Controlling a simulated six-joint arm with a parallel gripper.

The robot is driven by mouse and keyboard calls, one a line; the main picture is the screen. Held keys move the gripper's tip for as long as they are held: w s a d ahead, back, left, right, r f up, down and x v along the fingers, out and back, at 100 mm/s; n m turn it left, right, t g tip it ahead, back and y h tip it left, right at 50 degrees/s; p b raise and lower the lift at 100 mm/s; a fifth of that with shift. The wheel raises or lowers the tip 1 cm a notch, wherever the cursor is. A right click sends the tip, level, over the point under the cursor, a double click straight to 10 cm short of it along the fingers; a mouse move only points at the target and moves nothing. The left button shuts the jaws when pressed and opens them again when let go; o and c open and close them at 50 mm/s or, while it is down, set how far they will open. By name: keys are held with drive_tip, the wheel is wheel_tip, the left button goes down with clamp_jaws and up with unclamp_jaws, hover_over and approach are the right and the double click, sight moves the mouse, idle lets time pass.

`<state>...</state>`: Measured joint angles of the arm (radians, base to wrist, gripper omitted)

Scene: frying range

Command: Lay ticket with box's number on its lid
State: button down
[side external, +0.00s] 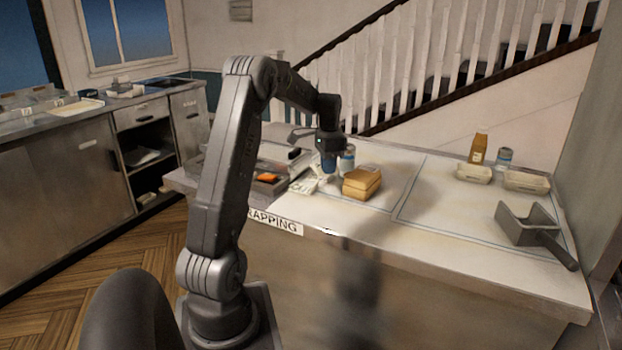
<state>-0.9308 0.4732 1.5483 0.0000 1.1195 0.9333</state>
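My gripper (329,168) hangs pointing down over the back left part of the wrapping counter. Its fingertips are small and dark here, and I cannot tell whether they are open or shut. A tan closed box (362,183) sits on the counter just right of and in front of my gripper. No ticket can be made out on its lid, and no number is readable. White paper pieces (305,185), perhaps tickets, lie on the counter left of the box, below and left of my gripper. Their print is too small to read.
A dark tray with an orange item (266,177) stands left of the papers. A can (347,158) stands behind the box. At right are two pale tubs (473,174) (527,181), a brown bottle (478,149), another can (504,157) and a metal scoop (528,224). The counter's middle is clear.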

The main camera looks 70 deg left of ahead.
sight(355, 180)
drive_tip(key=w+r+m, duration=0.1)
drive_tip(key=w+m, duration=0.1)
drive_tip(key=m, duration=0.1)
drive_tip(key=w+d+r+m, duration=0.1)
drive_tip(key=w+m, duration=0.2)
drive_tip(key=w+r+m, duration=0.1)
drive_tip(key=w+m, duration=0.1)
drive_tip(key=m, duration=0.2)
drive_tip(key=shift+w+d+r, duration=0.15)
drive_tip(key=shift+w+r, duration=0.25)
drive_tip(key=shift+f, duration=2.75)
drive_tip(key=c, duration=1.3)
unclamp_jaws()
drive_tip(key=shift+o, duration=0.2)
